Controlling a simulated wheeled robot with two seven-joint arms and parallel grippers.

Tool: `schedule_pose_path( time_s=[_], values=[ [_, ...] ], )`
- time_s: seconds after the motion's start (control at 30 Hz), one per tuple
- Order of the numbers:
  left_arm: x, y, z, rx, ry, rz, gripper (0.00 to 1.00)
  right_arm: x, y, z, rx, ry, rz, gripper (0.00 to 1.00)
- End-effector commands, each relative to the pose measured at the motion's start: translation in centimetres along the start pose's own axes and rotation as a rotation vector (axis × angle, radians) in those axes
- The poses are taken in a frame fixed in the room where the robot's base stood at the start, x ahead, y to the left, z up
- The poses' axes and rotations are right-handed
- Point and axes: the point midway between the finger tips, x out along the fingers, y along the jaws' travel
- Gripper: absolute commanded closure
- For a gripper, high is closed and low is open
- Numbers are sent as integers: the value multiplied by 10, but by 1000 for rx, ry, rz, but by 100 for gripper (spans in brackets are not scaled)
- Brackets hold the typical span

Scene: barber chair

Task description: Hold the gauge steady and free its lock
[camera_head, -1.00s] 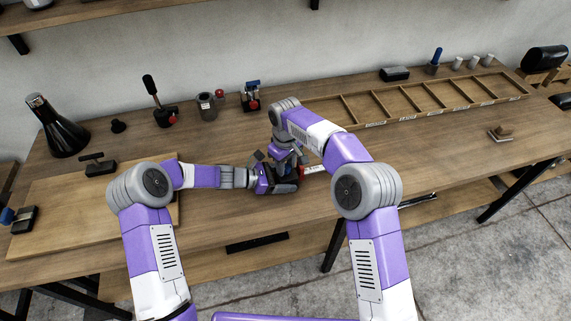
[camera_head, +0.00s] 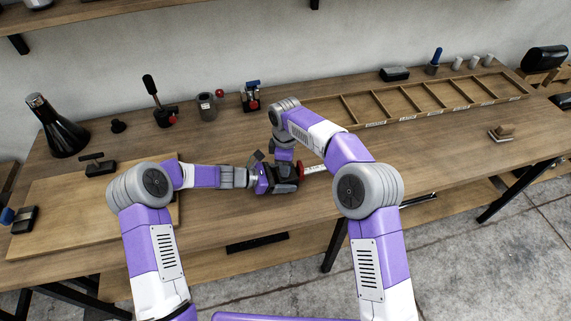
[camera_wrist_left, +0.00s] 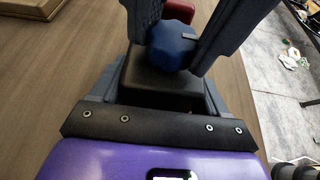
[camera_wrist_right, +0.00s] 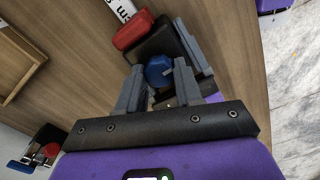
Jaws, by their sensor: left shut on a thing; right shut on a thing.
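The gauge has a black body (camera_wrist_left: 160,88), a red block (camera_wrist_right: 132,31), a white marked scale (camera_wrist_right: 121,9) and a round blue knob (camera_wrist_right: 158,70). It is at the bench's front middle. My left gripper (camera_wrist_left: 160,76) is shut on the black body from the left. My right gripper (camera_wrist_right: 159,67) comes from above, shut with its fingers on opposite sides of the blue knob. In the head view the red block (camera_head: 301,169) and scale (camera_head: 315,168) stick out to the right, while the knob is hidden by my right wrist.
The wooden bench (camera_head: 225,135) is clear around the gauge. A wooden board (camera_head: 55,205) lies at left. A divided tray (camera_head: 425,107) is at the back right. A black flask (camera_head: 58,130), a lever tool (camera_head: 160,108) and a blue-handled clamp (camera_head: 251,97) stand along the back.

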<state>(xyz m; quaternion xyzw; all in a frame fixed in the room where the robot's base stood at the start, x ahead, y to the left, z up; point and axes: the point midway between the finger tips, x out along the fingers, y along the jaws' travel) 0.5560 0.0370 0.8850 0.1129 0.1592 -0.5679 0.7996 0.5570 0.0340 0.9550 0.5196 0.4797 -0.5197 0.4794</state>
Motion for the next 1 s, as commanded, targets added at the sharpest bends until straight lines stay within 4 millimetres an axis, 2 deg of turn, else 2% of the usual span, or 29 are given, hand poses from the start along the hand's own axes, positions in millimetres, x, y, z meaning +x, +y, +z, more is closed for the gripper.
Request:
schedule_pose_path(
  time_s=[0.53,0.57,0.6,0.87,1.0],
  values=[
    [-1,1,-1,-1,2,2,77,-1,0,1,-22,-1,2,95],
    [-1,1,-1,-1,2,2,77,-1,0,1,-22,-1,2,60],
    [-1,1,-1,-1,2,2,77,-1,0,1,-22,-1,2,54],
    [-1,1,-1,0,3,2,77,-1,0,0,-21,0,1,54],
    [0,0,-1,0,3,2,77,-8,1,0,-21,0,2,54]
  ],
)
